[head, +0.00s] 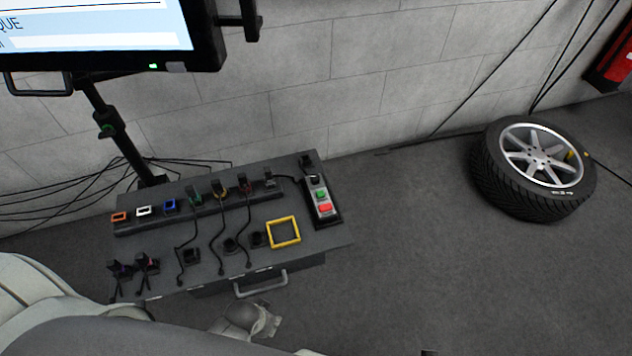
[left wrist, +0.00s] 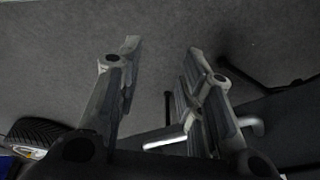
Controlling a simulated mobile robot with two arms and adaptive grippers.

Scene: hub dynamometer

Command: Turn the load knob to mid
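A control box (head: 323,204) with a green and a red button stands at the right end of the grey bench. A small black part (head: 314,180) at its top end may be the load knob; its shape and setting are too small to read. My left gripper (head: 266,322) is low in the head view, in front of the bench near its drawer handle, well apart from the control box. In the left wrist view its two fingers (left wrist: 163,50) are spread with nothing between them. My right gripper is not clearly in view.
The bench top (head: 325,239) carries plugs, cables, coloured sockets and a yellow square frame (head: 283,232). A handle (head: 260,284) juts from its front. A screen (head: 100,28) stands behind on a post. A wheel (head: 533,167) lies at right; floor between is clear.

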